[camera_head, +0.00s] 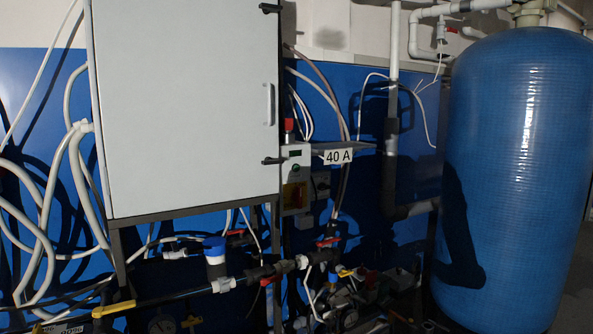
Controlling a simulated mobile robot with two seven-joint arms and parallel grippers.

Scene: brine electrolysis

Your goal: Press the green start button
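A narrow grey control box (295,178) is mounted just right of the large white cabinet. A small green spot (295,168) shows on its front, below a dark display; it may be the green start button, but it is too small to be sure. A red and yellow rotary switch (294,196) sits lower on the box. A red piece (289,125) stands on top of it. Neither of my grippers is in view.
The white cabinet (185,105) stands left of the box. A "40 A" sign (338,156) is to the box's right. A big blue tank (515,170) fills the right side. Pipes and valves run below, including a blue-capped fitting (215,260). Loose hoses (45,215) hang at left.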

